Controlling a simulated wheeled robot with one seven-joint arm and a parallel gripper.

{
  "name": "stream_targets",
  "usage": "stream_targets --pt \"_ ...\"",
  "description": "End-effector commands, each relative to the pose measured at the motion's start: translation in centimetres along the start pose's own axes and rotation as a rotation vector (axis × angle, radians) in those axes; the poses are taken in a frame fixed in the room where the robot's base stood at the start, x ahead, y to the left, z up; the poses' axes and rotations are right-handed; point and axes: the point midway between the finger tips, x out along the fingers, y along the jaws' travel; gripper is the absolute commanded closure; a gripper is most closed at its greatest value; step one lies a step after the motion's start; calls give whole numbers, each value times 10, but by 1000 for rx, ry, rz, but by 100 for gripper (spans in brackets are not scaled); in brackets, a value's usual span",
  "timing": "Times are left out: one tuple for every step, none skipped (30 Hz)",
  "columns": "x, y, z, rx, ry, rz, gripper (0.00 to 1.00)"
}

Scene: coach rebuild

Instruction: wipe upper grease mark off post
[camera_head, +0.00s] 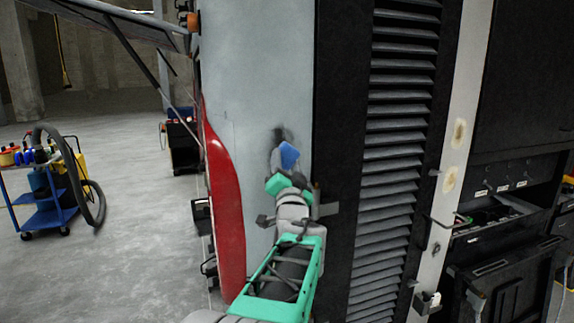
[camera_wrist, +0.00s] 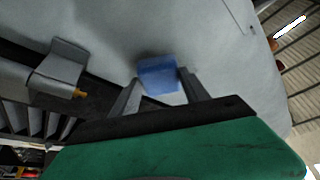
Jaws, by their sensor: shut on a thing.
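My gripper (camera_wrist: 157,88) is shut on a blue block (camera_wrist: 158,75), which looks like a sponge. In the head view the blue block (camera_head: 289,155) is at the end of my arm, in front of the pale grey panel (camera_head: 250,70). A dark smudge (camera_head: 279,133) shows on the panel just above the block; I cannot tell whether it is grease or shadow. The pale post (camera_head: 470,80), right of the louvres, bears an upper yellow-brown mark (camera_head: 458,133) and a lower one (camera_head: 449,179). My gripper is well left of this post. Contact between block and panel is unclear.
A black louvred grille (camera_head: 400,150) stands between my arm and the post. A small bracket (camera_head: 434,222) sticks out low on the post. A black cabinet (camera_head: 520,90) is at right. A blue cart (camera_head: 50,190) stands on open floor at left.

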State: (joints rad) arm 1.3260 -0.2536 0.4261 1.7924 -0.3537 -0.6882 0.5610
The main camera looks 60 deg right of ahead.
Motion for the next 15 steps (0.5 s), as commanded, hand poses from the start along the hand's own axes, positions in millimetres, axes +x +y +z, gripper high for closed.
stream_targets --pt "1 0 1 0 0 0 79" --pt "1 0 1 0 -1 0 79" --pt "2 0 1 1 -1 0 79" --pt "3 0 1 1 -1 0 79" --pt "3 0 2 1 -1 -1 79" --pt "4 0 2 1 -1 -1 79" --pt "5 0 2 1 -1 -1 79" --pt "5 0 2 1 -1 -1 79" --pt "6 0 2 0 0 -1 79" --pt "7 0 3 0 0 -1 79" --pt "7 0 3 0 0 -1 79" --pt "8 0 3 0 0 -1 79" --pt "8 0 4 0 0 -1 79" --pt "9 0 4 0 0 0 79" --pt "10 0 4 0 -1 0 79"
